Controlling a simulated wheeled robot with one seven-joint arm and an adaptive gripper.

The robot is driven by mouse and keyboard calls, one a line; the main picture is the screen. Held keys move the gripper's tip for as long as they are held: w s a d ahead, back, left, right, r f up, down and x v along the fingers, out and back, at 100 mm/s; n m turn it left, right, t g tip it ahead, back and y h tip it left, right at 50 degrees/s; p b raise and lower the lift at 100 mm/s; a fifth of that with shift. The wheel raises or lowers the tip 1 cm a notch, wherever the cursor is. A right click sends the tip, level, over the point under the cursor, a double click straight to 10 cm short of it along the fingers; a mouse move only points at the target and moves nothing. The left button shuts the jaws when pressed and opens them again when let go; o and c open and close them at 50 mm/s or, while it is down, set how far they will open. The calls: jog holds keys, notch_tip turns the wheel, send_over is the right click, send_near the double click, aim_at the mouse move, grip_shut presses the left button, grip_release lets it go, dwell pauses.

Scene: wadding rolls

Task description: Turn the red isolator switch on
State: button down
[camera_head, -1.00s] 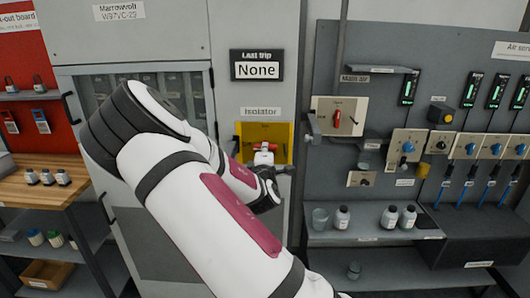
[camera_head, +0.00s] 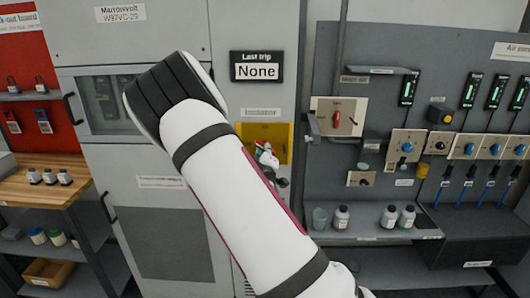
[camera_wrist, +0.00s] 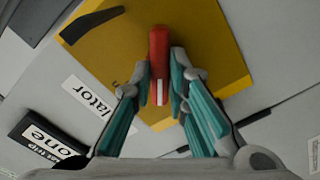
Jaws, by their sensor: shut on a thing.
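The red switch handle (camera_wrist: 158,62) of the isolator stands out from a yellow plate (camera_wrist: 215,40) in the wrist view. It lies at a slant to the plate's edges and to the label beside it. My gripper (camera_wrist: 160,75) has its two teal-padded fingers on either side of the handle and is shut on it. In the head view, my gripper (camera_head: 266,156) is in front of the yellow plate (camera_head: 282,132) on the grey cabinet, partly behind my arm. The handle is mostly hidden there.
A black "Last trip" display (camera_head: 256,67) reading "None" is above the plate. To the right, a cream panel with another red switch (camera_head: 337,118) is on a grey board. Bottles (camera_head: 390,216) stand on a shelf below. A wooden bench (camera_head: 35,185) is at the left.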

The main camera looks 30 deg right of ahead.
jog(key=m+b, duration=0.2)
jog(key=m, duration=0.8)
jog(key=shift+m, duration=0.3)
jog(key=shift+f, duration=0.1)
dwell(0.3)
jog(key=c, duration=1.6)
grip_release()
jog(key=shift+o, duration=0.2)
jog(key=v, duration=1.2)
